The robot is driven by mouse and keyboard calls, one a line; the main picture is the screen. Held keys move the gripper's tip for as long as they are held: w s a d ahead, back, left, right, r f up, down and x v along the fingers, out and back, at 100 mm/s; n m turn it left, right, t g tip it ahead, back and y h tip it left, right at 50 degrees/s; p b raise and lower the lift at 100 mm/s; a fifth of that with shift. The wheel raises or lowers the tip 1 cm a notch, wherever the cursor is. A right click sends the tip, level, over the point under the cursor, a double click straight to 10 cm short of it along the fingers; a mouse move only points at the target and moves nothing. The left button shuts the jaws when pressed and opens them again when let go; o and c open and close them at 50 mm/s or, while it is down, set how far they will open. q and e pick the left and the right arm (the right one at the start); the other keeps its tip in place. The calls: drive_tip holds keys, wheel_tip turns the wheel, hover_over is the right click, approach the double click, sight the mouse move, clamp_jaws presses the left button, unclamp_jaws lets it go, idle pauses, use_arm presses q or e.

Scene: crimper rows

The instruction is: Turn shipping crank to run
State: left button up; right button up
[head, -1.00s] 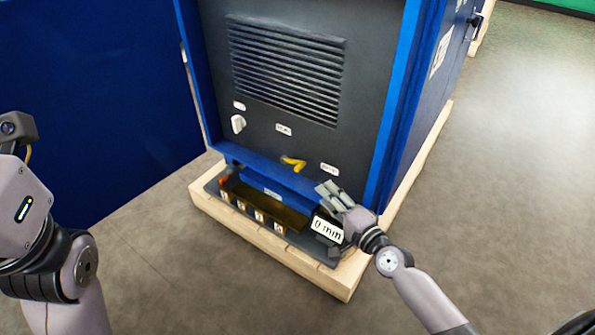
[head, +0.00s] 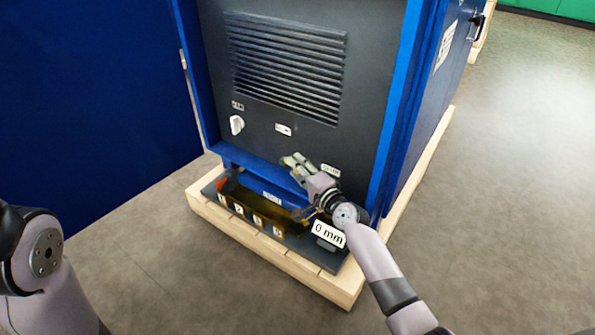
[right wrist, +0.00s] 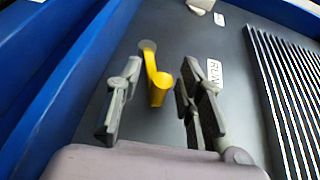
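The yellow crank (right wrist: 158,85) shows in the right wrist view on the dark panel, its arm running from a round grey pivot to a thicker handle end. My right gripper (right wrist: 158,98) is open, with one finger on each side of the handle and visible gaps between. In the head view my right gripper (head: 295,163) is at the lower part of the panel and hides the crank. A white label reading RUN (right wrist: 214,73) is beside the crank, past the right finger. My left gripper is out of view; only part of my left arm shows.
The dark panel (head: 215,60) has a louvred vent (head: 288,68) and a white knob (head: 237,124). Below, a ledge on a wooden pallet (head: 270,262) holds a yellowish tray and a 0 mm sign (head: 328,234). A blue door (head: 90,100) stands open at left.

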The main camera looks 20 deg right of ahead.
clamp_jaws()
idle(0.4)
idle(0.4)
